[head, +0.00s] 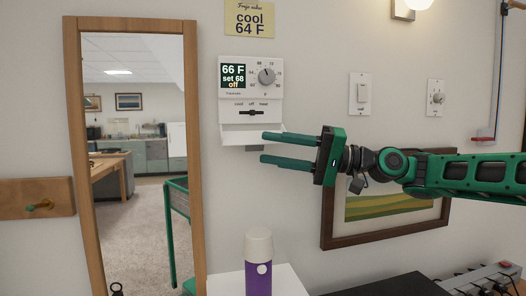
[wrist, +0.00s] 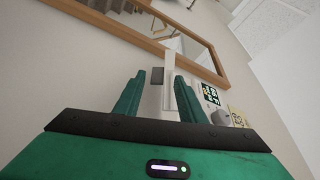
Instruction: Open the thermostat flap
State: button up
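The white thermostat (head: 251,88) is on the wall and reads "66 F, set 68, off", with a round dial. Its flap (head: 243,134) stands out like a ledge at the bottom, folded down, and the cool/off/heat slider above it is exposed. My gripper (head: 264,147) is open and comes in from the right. Its upper finger overlaps the flap's right end in the head view; the lower finger is below the flap. In the wrist view the flap (wrist: 169,75) shows as a white strip between the open fingers. I cannot tell whether a finger touches it.
A yellow "cool 64 F" note (head: 249,18) is above the thermostat. A wood-framed mirror (head: 71,130) is to the left. A light switch (head: 360,94) and a dial plate (head: 436,98) are to the right. A framed picture (head: 385,233) is behind my arm. A purple bottle (head: 258,275) stands below.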

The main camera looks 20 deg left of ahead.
jog(key=v, duration=0.6)
jog(key=shift+d, duration=0.4)
jog(key=shift+w+f, duration=0.15)
